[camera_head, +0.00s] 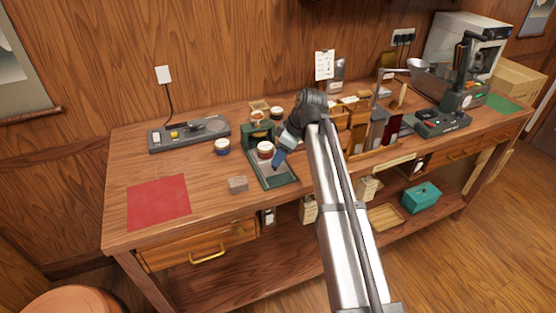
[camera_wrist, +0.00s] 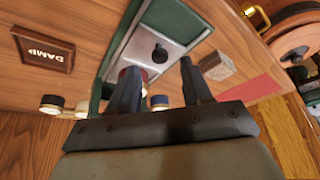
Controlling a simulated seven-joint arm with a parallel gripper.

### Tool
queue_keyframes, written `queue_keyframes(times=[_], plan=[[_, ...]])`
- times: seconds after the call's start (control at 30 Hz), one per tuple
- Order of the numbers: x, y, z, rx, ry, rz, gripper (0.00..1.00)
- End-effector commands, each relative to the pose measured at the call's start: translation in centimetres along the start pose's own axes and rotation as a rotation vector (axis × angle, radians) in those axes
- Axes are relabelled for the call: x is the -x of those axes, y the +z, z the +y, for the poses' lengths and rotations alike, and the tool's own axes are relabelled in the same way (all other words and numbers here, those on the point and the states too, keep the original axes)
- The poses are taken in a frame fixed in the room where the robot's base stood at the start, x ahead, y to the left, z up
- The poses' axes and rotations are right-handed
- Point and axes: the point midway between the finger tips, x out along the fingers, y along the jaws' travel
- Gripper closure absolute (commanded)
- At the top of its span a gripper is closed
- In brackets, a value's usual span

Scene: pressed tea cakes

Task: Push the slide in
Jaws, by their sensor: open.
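A green-framed device (camera_head: 255,174) stands at the bench's front middle, with a grey metal slide plate (camera_head: 272,171) in its low front part. In the wrist view the plate (camera_wrist: 140,48) lies inside the green frame (camera_wrist: 119,36) and carries a black knob (camera_wrist: 160,53). A jar with a red label (camera_head: 265,149) stands at the device, partly hidden by a finger in the wrist view. My gripper (camera_head: 280,158) is over the slide's right side. In the wrist view my gripper (camera_wrist: 158,67) is open and empty, its fingertips either side of the knob's line. Contact cannot be told.
A small block (camera_head: 237,184) and a red mat (camera_head: 158,201) lie left of the device. A blue-labelled jar (camera_head: 222,147) and a grey scale-like unit (camera_head: 188,134) stand behind. Wooden racks (camera_head: 360,139) crowd the right. A wooden sign reading DAMP (camera_wrist: 43,52) shows in the wrist view.

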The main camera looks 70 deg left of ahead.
Motion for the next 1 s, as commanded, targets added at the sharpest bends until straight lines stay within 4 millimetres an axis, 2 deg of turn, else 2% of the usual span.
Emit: queue_keyframes(times=[0.1, 0.23, 0.67, 1.0], plan=[[-1.6, 0.0, 0.0, 0.000, 0.000, 0.000, 0.51], [-2.6, 0.0, 0.0, 0.000, 0.000, 0.000, 0.51], [-3.2, 0.0, 0.0, 0.000, 0.001, 0.001, 0.51], [-3.2, 0.0, 0.0, 0.000, 0.001, 0.001, 0.83]])
